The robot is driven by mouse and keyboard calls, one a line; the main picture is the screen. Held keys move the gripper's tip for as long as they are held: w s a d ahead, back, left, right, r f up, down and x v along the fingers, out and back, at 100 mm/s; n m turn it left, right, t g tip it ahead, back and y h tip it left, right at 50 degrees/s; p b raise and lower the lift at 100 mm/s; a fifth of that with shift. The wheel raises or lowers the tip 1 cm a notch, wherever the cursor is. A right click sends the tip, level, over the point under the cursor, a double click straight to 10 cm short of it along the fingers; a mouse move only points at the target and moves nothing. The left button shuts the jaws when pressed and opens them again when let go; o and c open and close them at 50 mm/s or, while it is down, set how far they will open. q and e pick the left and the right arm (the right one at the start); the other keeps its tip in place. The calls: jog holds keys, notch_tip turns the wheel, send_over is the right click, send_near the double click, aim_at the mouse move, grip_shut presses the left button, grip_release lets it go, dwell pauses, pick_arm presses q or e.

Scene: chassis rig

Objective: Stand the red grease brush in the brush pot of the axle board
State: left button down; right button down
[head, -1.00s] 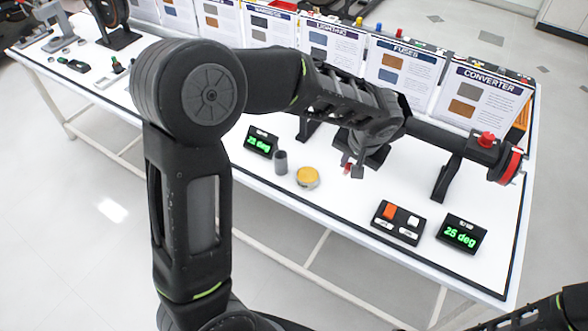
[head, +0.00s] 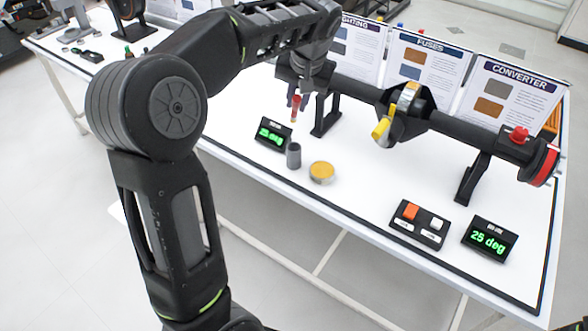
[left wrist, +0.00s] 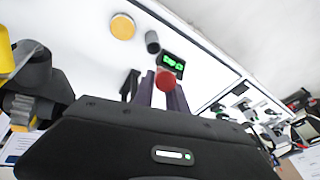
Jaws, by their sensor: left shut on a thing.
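My left gripper (head: 297,96) is shut on the red grease brush (head: 295,110), which hangs roughly upright, clear of the board. In the left wrist view the brush's red end (left wrist: 170,78) shows between the two fingers (left wrist: 162,92). The brush pot (head: 293,155) is a small dark grey cylinder standing on the white board, below the brush in the head view. It also shows in the left wrist view (left wrist: 152,42), beyond the brush. The brush is apart from the pot. My right gripper is out of view.
A round yellow-topped tin (head: 321,171) stands right of the pot, and a green-lit display (head: 273,133) stands close behind it. The dark axle (head: 450,125) on black stands runs along the back. A switch box (head: 418,224) and a second display (head: 488,239) sit at the front right.

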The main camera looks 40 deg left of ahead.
pick_arm(q)
notch_tip(320, 180, down, 6)
dwell(0.5)
jog(key=shift+f, duration=0.15)
notch_tip(320, 180, down, 4)
jog(key=shift+r, duration=0.15)
jog(key=shift+f, duration=0.5)
jog(key=c, duration=1.3)
grip_release()
jog(key=shift+r, duration=0.1)
jog(key=shift+c, duration=0.2)
jog(key=shift+r, duration=0.1)
